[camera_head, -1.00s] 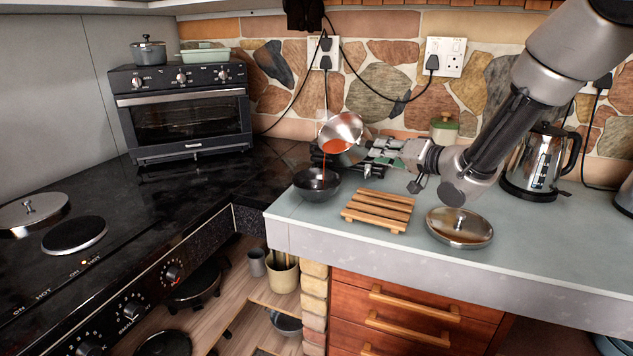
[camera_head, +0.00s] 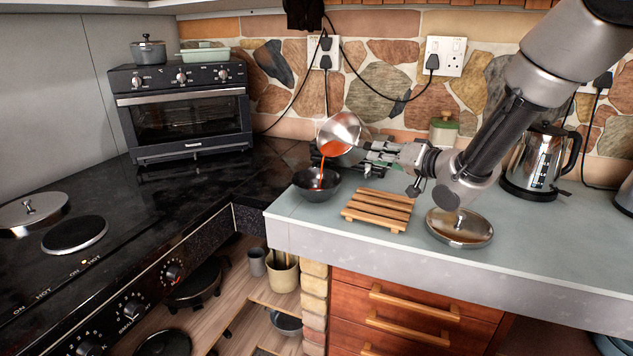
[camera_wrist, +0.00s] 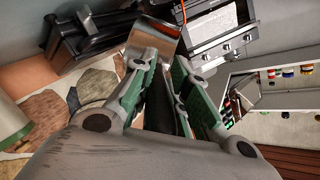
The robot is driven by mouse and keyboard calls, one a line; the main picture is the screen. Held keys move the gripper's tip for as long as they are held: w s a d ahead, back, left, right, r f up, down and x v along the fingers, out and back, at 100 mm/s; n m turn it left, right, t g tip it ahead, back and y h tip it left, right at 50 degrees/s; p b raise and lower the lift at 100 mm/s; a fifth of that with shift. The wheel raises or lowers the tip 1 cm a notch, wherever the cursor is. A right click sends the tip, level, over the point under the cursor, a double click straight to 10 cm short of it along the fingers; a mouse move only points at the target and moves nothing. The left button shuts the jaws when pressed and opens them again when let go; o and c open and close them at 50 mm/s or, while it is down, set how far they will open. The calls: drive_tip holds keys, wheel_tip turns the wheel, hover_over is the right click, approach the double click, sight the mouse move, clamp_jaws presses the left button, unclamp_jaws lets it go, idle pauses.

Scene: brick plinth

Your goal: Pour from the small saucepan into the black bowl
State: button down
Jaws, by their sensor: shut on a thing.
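The small saucepan (camera_head: 347,124) is a shiny metal pan, strongly tilted in the air with its mouth towards the lower left. An orange-red liquid (camera_head: 333,149) runs over its lip in a stream. The black bowl (camera_head: 316,194) stands upright on the worktop below, and the stream falls inside it. My gripper (camera_head: 372,148) is to the right of the pan and shut on its handle. In the wrist view the green-padded fingers (camera_wrist: 168,88) close around the dark handle, with part of the metal pan (camera_wrist: 155,36) beyond them.
A wooden slatted rack (camera_head: 378,210) lies right of the bowl, beneath my gripper. A metal lid (camera_head: 460,228) lies further right. The worktop's left edge is close to the bowl; a toaster oven (camera_head: 185,108) stands at the back left.

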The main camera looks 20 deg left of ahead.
drive_tip(key=shift+s+a+f+n+t+p, duration=0.15)
drive_tip(key=shift+s+a+f+n+p, duration=0.15)
drive_tip(key=shift+n, duration=0.3)
drive_tip(key=shift+s+a+f+n+t+p, duration=0.15)
drive_tip(key=shift+s+f+n+p, duration=0.15)
drive_tip(key=shift+n, duration=0.3)
idle(1.7)
drive_tip(key=shift+s+a+r+n+t, duration=0.2)
drive_tip(key=shift+s+n+t, duration=0.1)
drive_tip(key=shift+n, duration=0.4)
idle(0.9)
drive_tip(key=shift+s+a+f+n, duration=0.3)
drive_tip(key=shift+s+f+n, duration=0.05)
drive_tip(key=shift+s, duration=0.15)
drive_tip(key=shift+s+a+f+n, duration=0.25)
drive_tip(key=shift+s+f+n, duration=0.1)
drive_tip(key=shift+s, duration=0.15)
idle(0.5)
drive_tip(key=shift+s+a+r+n+t+p, duration=0.1)
drive_tip(key=shift+s+a+n+t+p, duration=0.15)
drive_tip(key=shift+n, duration=0.35)
drive_tip(key=shift+s+a+r+n+t+p, duration=0.15)
drive_tip(key=shift+s+n, duration=0.2)
drive_tip(key=shift+n, duration=0.25)
idle(0.8)
